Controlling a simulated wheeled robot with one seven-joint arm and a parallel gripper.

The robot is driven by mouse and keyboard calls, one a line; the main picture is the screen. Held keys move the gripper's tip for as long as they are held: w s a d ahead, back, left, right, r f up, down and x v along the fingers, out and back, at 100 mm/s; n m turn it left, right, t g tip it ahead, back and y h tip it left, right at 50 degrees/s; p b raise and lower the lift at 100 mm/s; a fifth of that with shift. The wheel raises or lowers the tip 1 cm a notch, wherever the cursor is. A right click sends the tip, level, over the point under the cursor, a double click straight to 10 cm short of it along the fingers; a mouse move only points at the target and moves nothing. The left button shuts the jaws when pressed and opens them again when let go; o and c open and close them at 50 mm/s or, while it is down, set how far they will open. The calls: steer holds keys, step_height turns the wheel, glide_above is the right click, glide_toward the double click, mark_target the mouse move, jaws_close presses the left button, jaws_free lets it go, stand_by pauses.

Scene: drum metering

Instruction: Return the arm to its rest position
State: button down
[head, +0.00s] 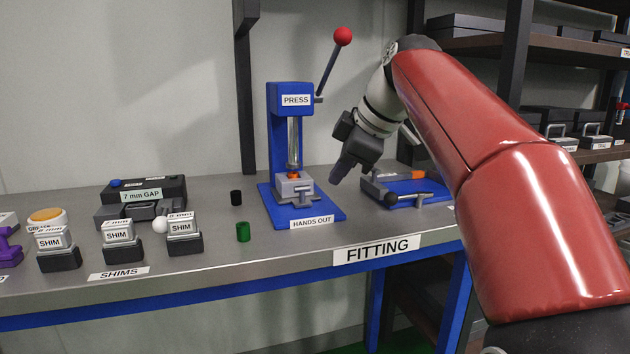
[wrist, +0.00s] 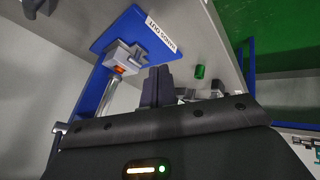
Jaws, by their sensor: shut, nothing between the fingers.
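My red arm reaches in from the right in the head view. My gripper (head: 338,177) is shut and empty, hanging above the bench between the blue press and the blue-based clamp fixture. In the wrist view my gripper (wrist: 157,74) shows as dark fingers closed together. The blue press (head: 290,130) stands upright left of the gripper, with a red-knobbed lever (head: 342,37) and a grey block with an orange part at its base. The fixture (head: 405,188) with a grey frame and orange piece lies to the right, partly behind my arm.
A bench (head: 260,262) carries several shims (head: 122,240), a 7 mm gap gauge (head: 142,196), a green cylinder (head: 243,232) and a black cylinder (head: 236,198). A shelf rack (head: 560,45) with dark boxes stands at the right, behind my arm. Free air lies above the bench's left part.

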steer(key=s+d+f+m+h, duration=0.2)
steer(key=s+d+f+m, duration=0.2)
steer(key=s+f+m, duration=0.4)
steer(key=s+d+f+m+h, duration=0.2)
steer(key=s+d+f+m, duration=0.3)
steer(key=s+f, duration=1.2)
step_height(320, 180, down, 2)
steer(key=m, duration=0.3)
steer(key=shift+s+h, duration=0.3)
steer(key=shift+h, duration=0.1)
